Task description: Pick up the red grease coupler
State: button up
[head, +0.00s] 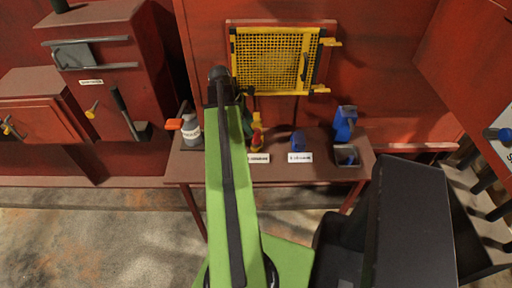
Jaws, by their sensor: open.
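A small red item with yellow parts (257,136) stands on the brown table, behind a white label plate. It looks like the red grease coupler, but it is too small to be sure. My green arm reaches up the middle of the picture and bends down at a dark elbow. What seems to be the dark end of my arm with my gripper (247,122) shows just right of the upper arm, close to the left of the red item. My gripper is open; its fingers are mostly hidden, and I cannot tell whether they touch the item.
The table (318,174) also holds a grey bottle (191,130) with an orange part, a blue item (298,141), a taller blue item (345,122) and a grey tray (348,160). A yellow mesh panel (270,60) is on the red wall behind. Red cabinets (105,65) stand left.

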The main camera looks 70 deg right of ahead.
aim_at(256, 136)
jog(key=b+x, duration=0.1)
jog(key=x, duration=0.1)
jog(key=shift+f, duration=0.5)
jog(key=shift+s, duration=0.1)
jog(key=b+x, duration=0.5)
jog(key=shift+d, duration=0.25)
jog(key=shift+c, duration=0.3)
grip_shut()
